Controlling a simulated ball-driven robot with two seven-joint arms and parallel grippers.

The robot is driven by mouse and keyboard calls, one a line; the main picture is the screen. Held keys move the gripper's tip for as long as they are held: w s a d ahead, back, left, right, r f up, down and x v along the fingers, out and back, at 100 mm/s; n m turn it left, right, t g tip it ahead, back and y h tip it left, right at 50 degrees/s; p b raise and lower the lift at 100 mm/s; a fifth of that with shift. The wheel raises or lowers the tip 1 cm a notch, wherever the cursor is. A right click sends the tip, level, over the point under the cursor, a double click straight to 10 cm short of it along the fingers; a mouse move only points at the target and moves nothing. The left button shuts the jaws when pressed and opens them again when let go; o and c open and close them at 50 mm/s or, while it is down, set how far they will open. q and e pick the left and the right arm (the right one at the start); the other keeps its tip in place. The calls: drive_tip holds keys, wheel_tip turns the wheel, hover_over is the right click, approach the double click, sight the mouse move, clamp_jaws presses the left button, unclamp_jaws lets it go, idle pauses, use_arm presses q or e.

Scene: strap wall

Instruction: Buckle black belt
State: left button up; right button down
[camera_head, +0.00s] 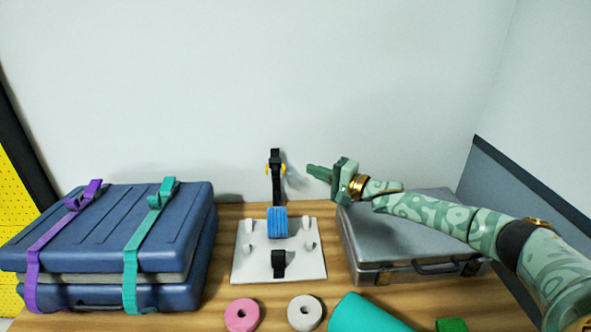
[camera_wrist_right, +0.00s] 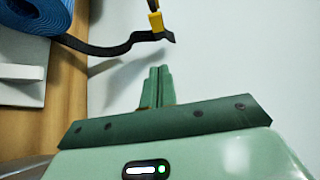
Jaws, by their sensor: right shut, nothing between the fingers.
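The black belt (camera_head: 277,186) rises from behind the blue roll (camera_head: 278,222) on a white board (camera_head: 240,268). Its upper end stands near a small yellow piece (camera_head: 283,170) by the wall. In the right wrist view the black belt (camera_wrist_right: 105,48) runs from the blue roll (camera_wrist_right: 22,30) to the yellow piece (camera_wrist_right: 156,22). A black buckle piece (camera_head: 278,264) sits at the board's front. My right gripper (camera_head: 312,169) is shut and empty, to the right of the belt's upper end and apart from it. Its closed fingers (camera_wrist_right: 157,72) also show in the right wrist view. My left gripper is out of view.
A blue case (camera_head: 110,225) with a purple strap (camera_head: 52,240) and a teal strap (camera_head: 145,232) stands left. A grey metal case (camera_head: 400,240) lies under my right arm. A pink ring (camera_head: 242,315), a grey ring (camera_head: 304,313) and a teal roll (camera_head: 365,315) lie in front.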

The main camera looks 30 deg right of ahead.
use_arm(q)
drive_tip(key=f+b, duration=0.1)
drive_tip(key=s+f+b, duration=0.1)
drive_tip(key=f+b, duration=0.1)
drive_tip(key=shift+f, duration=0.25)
use_arm(e)
drive_tip(key=x, duration=0.9)
drive_tip(key=shift+w, duration=0.25)
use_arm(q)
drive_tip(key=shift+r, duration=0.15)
use_arm(e)
drive_tip(key=shift+s+a+r, duration=0.1)
drive_tip(key=shift+a+r, duration=0.05)
use_arm(q)
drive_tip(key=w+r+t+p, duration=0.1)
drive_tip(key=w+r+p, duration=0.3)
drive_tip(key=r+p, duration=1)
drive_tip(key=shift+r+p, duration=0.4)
drive_tip(key=shift+p, duration=0.1)
use_arm(e)
drive_tip(key=s+a+n, duration=0.1)
drive_tip(key=s+a, duration=0.5)
drive_tip(key=s, duration=0.7)
drive_tip(key=shift+t, duration=0.4)
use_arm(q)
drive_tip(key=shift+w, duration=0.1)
use_arm(e)
drive_tip(key=shift+s+a, duration=0.1)
drive_tip(key=shift+a, duration=0.05)
